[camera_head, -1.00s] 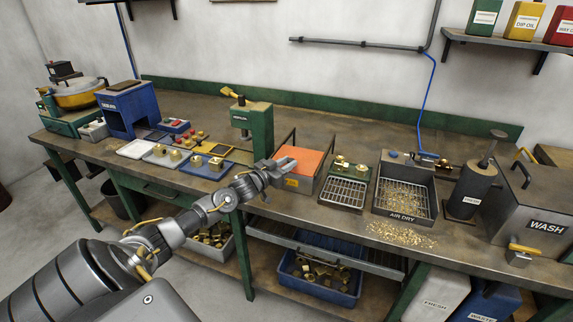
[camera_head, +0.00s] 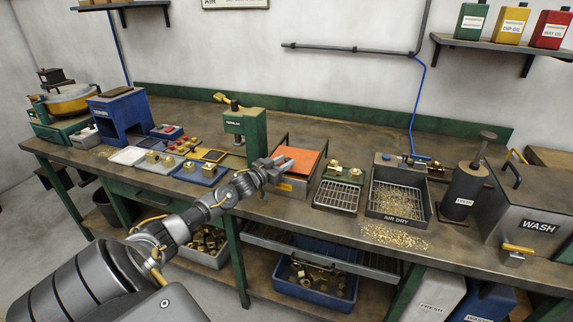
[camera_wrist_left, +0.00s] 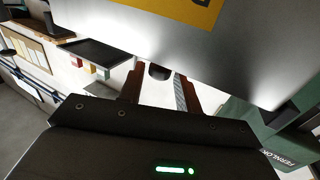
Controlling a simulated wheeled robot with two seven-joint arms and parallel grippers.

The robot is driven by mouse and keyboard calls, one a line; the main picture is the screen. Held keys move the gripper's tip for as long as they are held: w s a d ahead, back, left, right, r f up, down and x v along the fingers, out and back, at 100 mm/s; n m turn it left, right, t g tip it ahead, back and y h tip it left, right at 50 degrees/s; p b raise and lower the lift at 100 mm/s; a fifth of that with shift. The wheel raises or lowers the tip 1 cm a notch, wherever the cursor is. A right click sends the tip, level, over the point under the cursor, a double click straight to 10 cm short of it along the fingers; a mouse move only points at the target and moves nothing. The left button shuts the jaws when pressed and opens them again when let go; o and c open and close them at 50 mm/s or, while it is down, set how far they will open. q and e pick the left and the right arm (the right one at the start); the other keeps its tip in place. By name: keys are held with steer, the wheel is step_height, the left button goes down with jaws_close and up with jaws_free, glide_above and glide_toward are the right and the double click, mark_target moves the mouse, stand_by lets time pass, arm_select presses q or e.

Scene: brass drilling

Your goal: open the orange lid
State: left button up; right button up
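The orange lid (camera_head: 304,160) covers the top of a grey metal box on the bench, right of the green press. It looks flat and shut. My left gripper (camera_head: 284,162) is at the left part of the lid in the head view and hides some of it. In the left wrist view its two fingers (camera_wrist_left: 159,92) stand apart, with a small dark rounded part (camera_wrist_left: 160,71) near the gap. The box's grey side (camera_wrist_left: 145,25) fills the top there. Contact cannot be told. My right gripper is in neither view.
The green press (camera_head: 247,126) stands close behind and left of the box. A wire rack (camera_head: 336,196) and the AIR DRY tray (camera_head: 399,206) are on the right. A blue tray (camera_head: 201,176) with brass parts lies left.

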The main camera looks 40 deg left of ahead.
arm_select(q)
steer(key=shift+o, duration=0.9)
steer(key=shift+w+f, duration=0.1)
steer(key=shift+w, duration=0.05)
steer(key=s+b, duration=0.1)
steer(key=s, duration=1)
steer(key=shift+w+d, duration=0.1)
steer(key=shift+c, duration=0.3)
